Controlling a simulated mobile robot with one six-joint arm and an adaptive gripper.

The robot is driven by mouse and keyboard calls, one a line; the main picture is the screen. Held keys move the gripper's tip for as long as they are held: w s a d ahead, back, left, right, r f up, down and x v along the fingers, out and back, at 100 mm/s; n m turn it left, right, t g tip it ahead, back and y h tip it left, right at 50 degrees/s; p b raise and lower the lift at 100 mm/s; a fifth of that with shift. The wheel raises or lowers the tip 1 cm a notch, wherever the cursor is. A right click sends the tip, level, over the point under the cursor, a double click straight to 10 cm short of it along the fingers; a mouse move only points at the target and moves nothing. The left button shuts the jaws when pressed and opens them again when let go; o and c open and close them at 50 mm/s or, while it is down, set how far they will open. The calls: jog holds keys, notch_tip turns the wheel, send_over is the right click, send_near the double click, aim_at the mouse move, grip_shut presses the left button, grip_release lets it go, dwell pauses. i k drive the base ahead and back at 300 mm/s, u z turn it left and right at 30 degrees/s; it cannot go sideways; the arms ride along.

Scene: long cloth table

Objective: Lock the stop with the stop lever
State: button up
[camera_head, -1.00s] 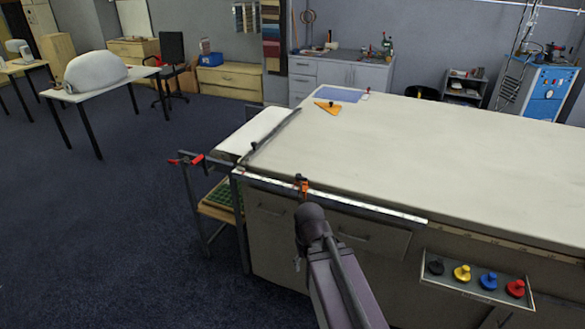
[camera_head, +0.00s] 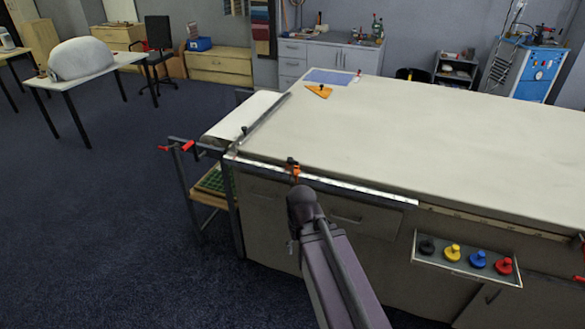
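A pale measuring rail (camera_head: 360,190) runs along the near left edge of the long table (camera_head: 430,140). A small orange-and-black piece (camera_head: 293,168), which looks like the stop with its lever, sits on this rail. It is too small to tell how its lever stands. My dark arm rises from the bottom of the picture, and its rounded joint is just below the orange piece in the picture. My gripper's fingers do not show; they seem hidden behind the arm. I cannot tell whether anything touches the stop.
Red handles (camera_head: 187,146) stick out at the table's left end. A tray (camera_head: 467,265) with black, yellow, blue and red knobs hangs on the near side. An orange triangular piece (camera_head: 319,91) lies at the far end. The floor at left is clear.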

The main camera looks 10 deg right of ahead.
aim_at(292, 179)
jog(key=k, duration=1.35)
jog(key=z, duration=0.3)
jog(key=i, duration=1.7)
jog(key=u, duration=0.3)
